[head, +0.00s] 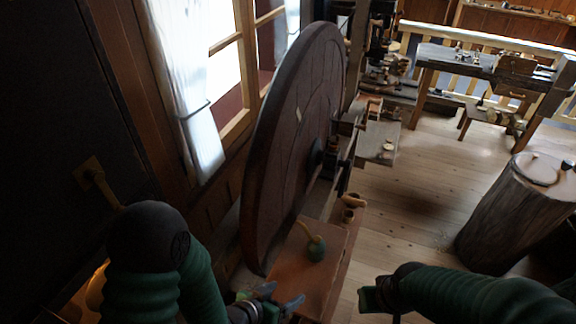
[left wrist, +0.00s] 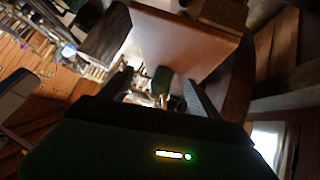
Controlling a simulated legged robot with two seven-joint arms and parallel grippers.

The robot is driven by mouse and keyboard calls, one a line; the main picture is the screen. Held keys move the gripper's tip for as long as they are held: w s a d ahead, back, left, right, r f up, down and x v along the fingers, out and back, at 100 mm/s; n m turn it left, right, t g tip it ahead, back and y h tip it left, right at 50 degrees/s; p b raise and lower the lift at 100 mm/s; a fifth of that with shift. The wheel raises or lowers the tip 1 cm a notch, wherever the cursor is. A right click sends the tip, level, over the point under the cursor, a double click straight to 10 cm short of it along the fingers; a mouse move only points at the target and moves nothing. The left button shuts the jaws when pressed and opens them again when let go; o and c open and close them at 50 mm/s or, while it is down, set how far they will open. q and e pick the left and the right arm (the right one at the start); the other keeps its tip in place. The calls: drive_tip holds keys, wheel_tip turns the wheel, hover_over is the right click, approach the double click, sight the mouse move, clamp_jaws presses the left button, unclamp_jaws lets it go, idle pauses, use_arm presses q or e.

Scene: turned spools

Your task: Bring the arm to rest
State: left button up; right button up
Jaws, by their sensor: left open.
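My left gripper (head: 275,298) is open at the bottom of the head view, just in front of a reddish-brown board. Nothing shows between its fingers there. In the left wrist view its two fingers (left wrist: 160,97) stand apart. A green shape (left wrist: 162,79) shows past the fingers in the left wrist view. My right gripper (head: 374,296) is at the lower middle right, over the floor; its fingers are too dark to tell their state.
The reddish-brown board (head: 290,272) lies beside a large upright dark wheel (head: 290,140). Small wooden turned pieces (head: 350,207) stand behind the board. A tree-stump block (head: 515,215) stands at right, a workbench (head: 455,60) behind. Bare plank floor (head: 425,190) lies between.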

use_arm(q)
drive_tip(key=shift+y, duration=0.9)
drive_tip(key=a+f+b, duration=0.1)
drive_tip(key=w+a+f, duration=0.1)
drive_tip(key=w+a+f+b, duration=0.1)
drive_tip(key=a, duration=0.1)
drive_tip(key=shift+f+b, duration=0.15)
drive_tip(key=shift+b, duration=0.15)
drive_tip(key=s+a+f+n+g+y+b, duration=0.2)
drive_tip(key=s+a+b, duration=0.2)
drive_tip(key=a+b, duration=0.2)
drive_tip(key=s+a+f+n+g+y+b, duration=0.2)
drive_tip(key=s+a+n+y+b, duration=0.1)
drive_tip(key=a+b, duration=0.4)
drive_tip(key=shift+s+a+f+g, duration=0.35)
drive_tip(key=shift+s+a+g, duration=0.05)
drive_tip(key=shift+s+a, duration=0.45)
use_arm(e)
drive_tip(key=s+x, duration=0.2)
drive_tip(key=x, duration=0.6)
drive_tip(key=s+f+x, duration=0.1)
drive_tip(key=x, duration=0.7)
drive_tip(key=shift+s+a+f, duration=0.15)
drive_tip(key=shift+s, duration=0.05)
